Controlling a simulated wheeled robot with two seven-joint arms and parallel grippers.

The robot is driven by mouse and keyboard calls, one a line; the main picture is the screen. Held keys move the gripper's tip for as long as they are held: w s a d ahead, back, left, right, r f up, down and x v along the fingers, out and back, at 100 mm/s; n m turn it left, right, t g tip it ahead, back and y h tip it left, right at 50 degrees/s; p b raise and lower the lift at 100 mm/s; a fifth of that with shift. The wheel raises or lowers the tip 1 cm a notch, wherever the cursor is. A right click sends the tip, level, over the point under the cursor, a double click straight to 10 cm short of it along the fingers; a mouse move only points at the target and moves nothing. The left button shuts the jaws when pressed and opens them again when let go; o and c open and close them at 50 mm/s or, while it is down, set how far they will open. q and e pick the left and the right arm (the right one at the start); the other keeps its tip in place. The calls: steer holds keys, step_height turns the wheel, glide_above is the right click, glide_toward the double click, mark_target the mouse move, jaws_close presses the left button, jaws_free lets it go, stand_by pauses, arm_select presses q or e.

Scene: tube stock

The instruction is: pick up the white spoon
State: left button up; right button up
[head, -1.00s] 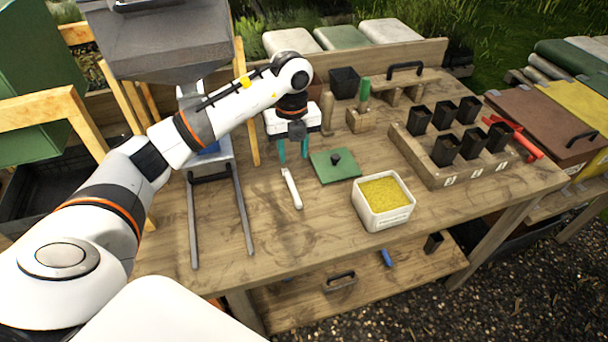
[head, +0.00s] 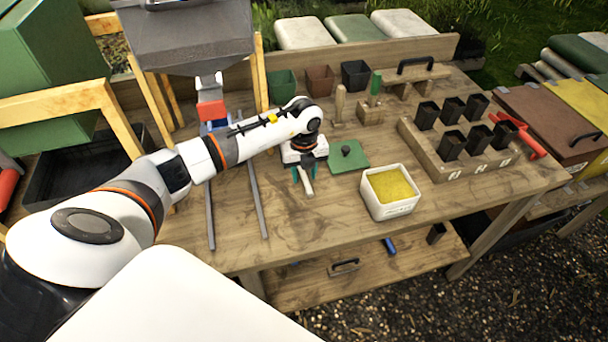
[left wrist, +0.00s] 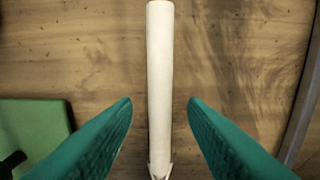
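The white spoon (head: 308,187) lies on the wooden workbench, left of the green lid. My left gripper (head: 304,178) is lowered over it. In the left wrist view the spoon's pale handle (left wrist: 160,60) runs upright through the middle, between the two teal fingers of the open gripper (left wrist: 160,102). A gap shows on each side, so the fingers do not appear to touch it. The spoon's other end is hidden by the gripper in the head view. My right gripper is not in view.
The green lid (head: 349,156) with a dark knob lies close right of the gripper. A white tub of yellow grain (head: 390,205) stands farther right. A wooden block (head: 470,162) holds several black pots. Metal rails (head: 258,200) lie to the left. Bare bench lies in front.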

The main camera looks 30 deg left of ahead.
arm_select(q)
steer(key=shift+f, duration=0.25)
stand_by(0.4)
steer(key=shift+c, duration=0.3)
jaws_close()
